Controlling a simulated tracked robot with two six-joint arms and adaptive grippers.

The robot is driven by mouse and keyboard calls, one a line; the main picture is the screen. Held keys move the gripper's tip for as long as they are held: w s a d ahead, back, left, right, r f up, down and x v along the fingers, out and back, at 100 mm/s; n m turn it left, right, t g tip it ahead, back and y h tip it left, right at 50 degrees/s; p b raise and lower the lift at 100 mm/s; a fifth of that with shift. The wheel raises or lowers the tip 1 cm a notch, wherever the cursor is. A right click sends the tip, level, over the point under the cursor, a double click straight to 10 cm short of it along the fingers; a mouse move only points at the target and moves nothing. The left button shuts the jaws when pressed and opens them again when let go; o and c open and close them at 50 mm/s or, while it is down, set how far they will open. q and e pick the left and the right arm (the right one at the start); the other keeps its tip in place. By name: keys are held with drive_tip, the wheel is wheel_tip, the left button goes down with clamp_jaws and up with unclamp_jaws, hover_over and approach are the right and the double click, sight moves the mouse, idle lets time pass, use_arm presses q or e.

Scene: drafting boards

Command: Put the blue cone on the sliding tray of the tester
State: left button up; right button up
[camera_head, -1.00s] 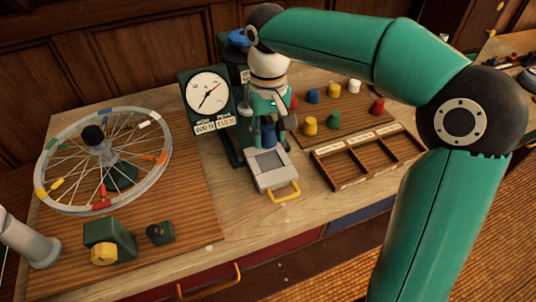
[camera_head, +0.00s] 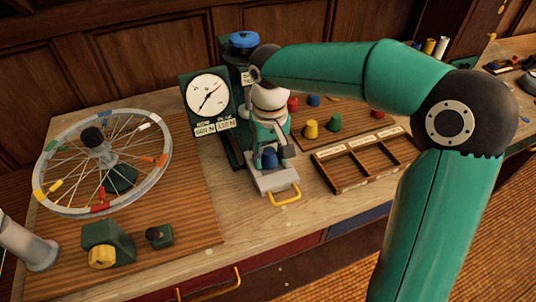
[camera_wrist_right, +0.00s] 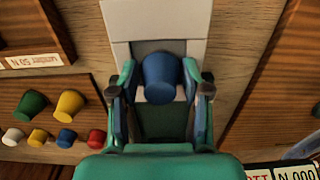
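The blue cone (camera_head: 270,160) is between the fingers of my right gripper (camera_head: 270,156), over the grey sliding tray (camera_head: 274,184) of the tester. The tray is pulled out and has a yellow handle. In the right wrist view, the blue cone (camera_wrist_right: 160,76) sits between the two fingertips, close against them, with the pale tray (camera_wrist_right: 160,28) behind it. Whether the cone's base touches the tray is not clear. The tester (camera_head: 232,140) stands behind, partly hidden by my gripper. My left gripper is not in view.
A dial gauge (camera_head: 207,95) stands left of the tester, and a spoked wheel (camera_head: 160,170) farther left. The bench's front strip is clear.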

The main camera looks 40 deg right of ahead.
sight(270, 151)
drive_tip(key=shift+o, duration=0.9)
drive_tip(key=shift+r, duration=0.15)
wheel_tip(270, 151, up, 11)
drive_tip(key=shift+f+p, duration=0.2)
drive_tip(key=shift+p, duration=0.6)
drive_tip(key=shift+r, duration=0.7)
